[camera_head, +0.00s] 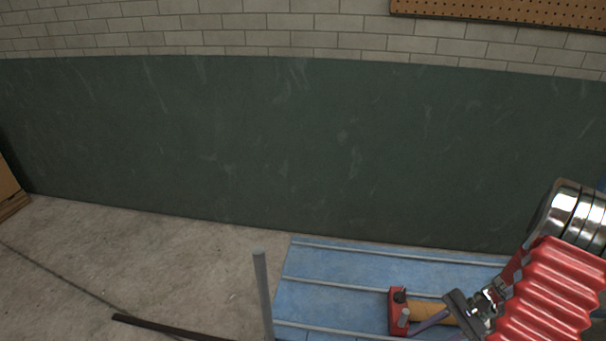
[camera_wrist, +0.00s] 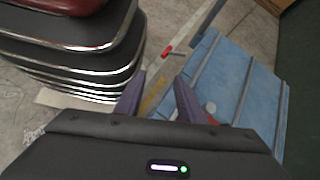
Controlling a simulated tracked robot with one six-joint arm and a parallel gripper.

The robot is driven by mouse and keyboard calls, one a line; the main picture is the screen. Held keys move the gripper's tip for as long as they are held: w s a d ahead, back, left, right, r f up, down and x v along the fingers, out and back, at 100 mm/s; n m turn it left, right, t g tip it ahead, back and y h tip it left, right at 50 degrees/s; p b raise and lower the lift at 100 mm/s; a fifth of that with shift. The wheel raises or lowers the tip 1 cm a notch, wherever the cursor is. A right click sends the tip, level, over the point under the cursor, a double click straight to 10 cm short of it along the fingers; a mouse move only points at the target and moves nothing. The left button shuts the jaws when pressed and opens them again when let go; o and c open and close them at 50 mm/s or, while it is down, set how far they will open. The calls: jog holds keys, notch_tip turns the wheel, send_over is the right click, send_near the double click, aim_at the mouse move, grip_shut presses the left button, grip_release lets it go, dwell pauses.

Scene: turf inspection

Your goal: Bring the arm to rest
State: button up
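My gripper (camera_head: 415,330) shows at the lower right of the head view, at the end of my red ribbed arm, over the blue slotted table. In the wrist view my gripper (camera_wrist: 160,78) has its two purple fingers spread apart. I see nothing held between them; a yellowish strip shows in the gap, apparently beyond the fingers. In the head view only part of the fingers shows, and the lower edge cuts off the view.
The blue table (camera_head: 335,273) bears a red block-like piece (camera_head: 397,325) with an orange-yellow part beside the gripper. A grey post (camera_head: 263,295) stands at its left. A dark, chrome-edged stack (camera_wrist: 75,45) fills the wrist view's upper left. Floor (camera_head: 130,255) is open at left.

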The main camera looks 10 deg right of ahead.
jog(key=a+r+n+t+h, duration=0.2)
jog(key=a+r+n+h, duration=0.3)
jog(key=a+r+n, duration=0.3)
jog(key=s+a+r+n+t+h, duration=0.1)
jog(key=a+r+n+t+h, duration=0.2)
jog(key=a+r+n, duration=0.5)
jog(key=a+r+h, duration=0.1)
jog(key=a+r, duration=0.3)
jog(key=r, duration=0.3)
jog(key=a+r, duration=0.4)
jog(key=r, duration=0.4)
jog(key=shift+s+a+h, duration=0.15)
jog(key=shift+a+h, duration=0.2)
jog(key=shift+h, duration=0.05)
